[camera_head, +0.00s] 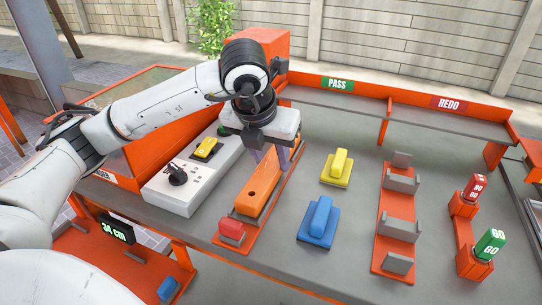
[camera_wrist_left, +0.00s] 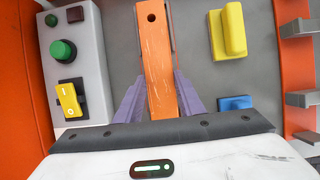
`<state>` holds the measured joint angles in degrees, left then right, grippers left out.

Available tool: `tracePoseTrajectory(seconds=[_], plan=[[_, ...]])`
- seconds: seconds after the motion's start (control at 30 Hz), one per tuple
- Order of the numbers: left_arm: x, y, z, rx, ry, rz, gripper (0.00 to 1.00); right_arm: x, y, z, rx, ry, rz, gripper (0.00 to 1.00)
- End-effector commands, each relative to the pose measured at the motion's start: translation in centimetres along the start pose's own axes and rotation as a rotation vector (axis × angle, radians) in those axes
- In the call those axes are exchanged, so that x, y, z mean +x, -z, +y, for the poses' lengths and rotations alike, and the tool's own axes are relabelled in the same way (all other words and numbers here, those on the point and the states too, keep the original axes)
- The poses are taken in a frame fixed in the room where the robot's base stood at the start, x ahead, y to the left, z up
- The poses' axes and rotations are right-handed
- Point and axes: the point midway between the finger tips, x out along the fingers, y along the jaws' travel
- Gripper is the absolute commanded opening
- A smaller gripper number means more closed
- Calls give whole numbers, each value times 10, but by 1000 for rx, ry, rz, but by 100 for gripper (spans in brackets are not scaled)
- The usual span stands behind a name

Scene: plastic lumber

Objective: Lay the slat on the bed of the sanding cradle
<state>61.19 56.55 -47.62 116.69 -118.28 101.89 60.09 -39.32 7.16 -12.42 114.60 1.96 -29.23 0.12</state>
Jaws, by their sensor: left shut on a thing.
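The orange slat (camera_head: 262,187), with a hole near one end, lies lengthwise over a red-orange base (camera_head: 228,245) with a red block (camera_head: 231,232) at its near end. I cannot tell whether the slat touches this base or is just above it. My left gripper (camera_head: 276,158) points down at the slat's far part, shut on it. In the left wrist view the purple fingers (camera_wrist_left: 158,95) flank the slat (camera_wrist_left: 157,50) on both sides. Which fixture is the sanding cradle is unlabelled. My right gripper is not in view.
A control box (camera_head: 190,190) stands left of the slat. Yellow (camera_head: 336,168) and blue (camera_head: 319,222) handled blocks stand to its right, then an orange rack (camera_head: 393,250) with grey uprights. Red and green signal blocks (camera_head: 490,243) are farther right. PASS and REDO bays (camera_head: 337,84) line the back.

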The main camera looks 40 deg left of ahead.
Motion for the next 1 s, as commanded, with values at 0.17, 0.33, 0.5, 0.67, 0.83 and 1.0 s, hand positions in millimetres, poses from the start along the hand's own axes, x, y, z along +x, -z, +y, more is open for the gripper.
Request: tracePoseTrajectory(seconds=[0.17,0.33,0.5,0.67,0.83,1.0], plan=[[2,0,0,-1,1,-3,40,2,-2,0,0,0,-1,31],[2,0,0,0,1,-2,57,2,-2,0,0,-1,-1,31],[3,2,0,1,0,2,57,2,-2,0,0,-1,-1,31],[-3,0,0,1,2,-1,57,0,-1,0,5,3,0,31],[-34,-1,-1,1,3,-6,57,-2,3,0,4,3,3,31],[-69,-1,-1,1,3,-6,57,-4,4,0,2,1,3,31]])
